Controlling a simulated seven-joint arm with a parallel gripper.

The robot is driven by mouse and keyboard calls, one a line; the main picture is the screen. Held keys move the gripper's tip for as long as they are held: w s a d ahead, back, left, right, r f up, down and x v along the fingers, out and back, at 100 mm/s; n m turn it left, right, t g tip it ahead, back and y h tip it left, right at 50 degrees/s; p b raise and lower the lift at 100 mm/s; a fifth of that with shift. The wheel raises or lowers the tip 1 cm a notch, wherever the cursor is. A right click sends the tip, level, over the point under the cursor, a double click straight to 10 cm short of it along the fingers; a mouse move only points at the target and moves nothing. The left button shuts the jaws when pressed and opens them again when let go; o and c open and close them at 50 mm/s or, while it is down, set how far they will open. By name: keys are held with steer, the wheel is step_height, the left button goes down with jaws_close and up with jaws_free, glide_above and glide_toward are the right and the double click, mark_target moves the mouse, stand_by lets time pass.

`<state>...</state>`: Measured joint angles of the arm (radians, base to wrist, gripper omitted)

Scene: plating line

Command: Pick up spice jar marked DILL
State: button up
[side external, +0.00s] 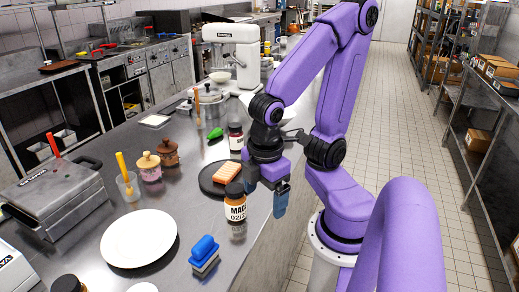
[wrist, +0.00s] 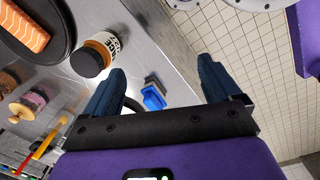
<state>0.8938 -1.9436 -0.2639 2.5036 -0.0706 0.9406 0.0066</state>
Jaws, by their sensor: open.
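No label that I can read says DILL. A jar with a dark lid and a label starting "MAC" (side external: 235,208) stands upright near the counter's front edge; it also shows in the wrist view (wrist: 92,58), left of the fingers. A second dark-lidded jar (side external: 236,138) stands farther back, its label too small to read. A dark lid (side external: 68,284) is cut off at the bottom left edge. My gripper (side external: 281,200) is open and empty, right of the "MAC" jar and apart from it.
A dark plate (side external: 212,191) with salmon lies behind the "MAC" jar. A blue brush (side external: 205,250) and a white plate (side external: 139,239) lie in front and left. The floor aisle is right.

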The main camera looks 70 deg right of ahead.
steer(key=w+d+n+h, duration=0.1)
steer(key=w+d+h, duration=0.35)
steer(key=d, duration=0.45)
steer(key=w+d+g+h, duration=0.1)
steer(key=w+d+h, duration=0.3)
steer(key=d, duration=0.5)
steer(key=w+d+n+h, duration=0.1)
steer(key=w+d+h, duration=0.2)
steer(key=d+h, duration=0.45)
steer(key=w+d+f+n+t+h, duration=0.1)
steer(key=d+n+t, duration=0.15)
steer(key=d, duration=0.35)
steer(key=w+d+f+n+t, duration=0.1)
steer(key=d+n, duration=0.2)
steer(key=d, duration=0.2)
step_height(320, 180, down, 8)
steer(key=shift+w+d+r, duration=0.1)
steer(key=shift+w, duration=0.05)
steer(key=shift+d+f+m, duration=0.1)
steer(key=shift+f+m, duration=0.1)
steer(key=shift+m, duration=0.05)
steer(key=shift+w+d+r, duration=0.1)
steer(key=shift+w+d, duration=0.05)
steer(key=shift+d, duration=1.05)
steer(key=shift+w+d+f, duration=0.1)
steer(key=shift+w+d, duration=0.1)
steer(key=shift+d, duration=1)
steer(key=shift+w+d+r, duration=0.1)
steer(key=shift+w+d, duration=0.05)
steer(key=shift+d, duration=1.05)
